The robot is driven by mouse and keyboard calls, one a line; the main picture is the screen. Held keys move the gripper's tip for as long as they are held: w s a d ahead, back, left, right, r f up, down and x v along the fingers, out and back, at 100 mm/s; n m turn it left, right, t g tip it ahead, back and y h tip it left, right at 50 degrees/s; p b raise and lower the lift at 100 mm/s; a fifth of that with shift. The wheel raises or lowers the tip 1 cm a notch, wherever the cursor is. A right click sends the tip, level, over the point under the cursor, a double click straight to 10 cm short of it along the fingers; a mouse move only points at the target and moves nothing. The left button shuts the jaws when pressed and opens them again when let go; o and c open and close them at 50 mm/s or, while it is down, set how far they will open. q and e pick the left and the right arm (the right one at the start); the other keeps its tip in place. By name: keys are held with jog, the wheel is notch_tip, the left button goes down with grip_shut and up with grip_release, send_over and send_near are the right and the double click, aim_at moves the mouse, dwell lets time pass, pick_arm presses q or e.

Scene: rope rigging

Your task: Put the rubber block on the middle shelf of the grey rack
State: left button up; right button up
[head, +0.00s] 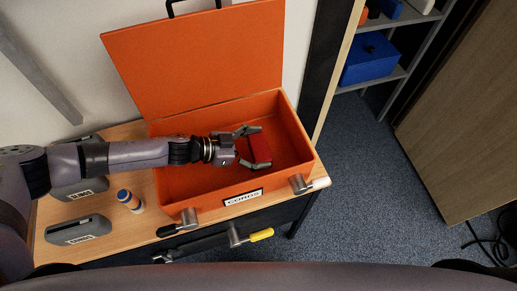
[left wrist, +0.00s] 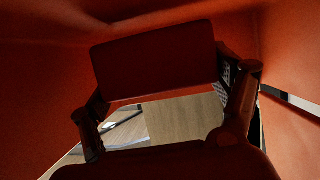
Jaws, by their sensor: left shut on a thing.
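The rubber block, a dark red block (head: 261,147), is inside the open orange case on the table. My left gripper (head: 254,148) reaches into the case and is shut on the block, with a finger at either end. In the left wrist view the block (left wrist: 155,60) spans between the two fingers. Whether it touches the case floor is unclear. The grey rack (head: 424,48) stands at the upper right, cut off by the frame edge, so I cannot tell which shelf is the middle one. My right gripper is not in view.
The orange case (head: 185,185) has its lid (head: 200,60) raised behind. A blue box (head: 371,58) fills part of a rack shelf, with small items above. Carpet (head: 365,170) is clear.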

pick_arm(q)
jog(key=shift+f+p, duration=0.3)
jog(key=shift+p, duration=0.1)
jog(key=shift+f, duration=0.35)
jog(key=shift+f, duration=0.1)
jog(key=shift+f, duration=0.15)
jog(key=o, duration=1.3)
jog(key=shift+o, duration=0.2)
jog(key=shift+f, duration=0.1)
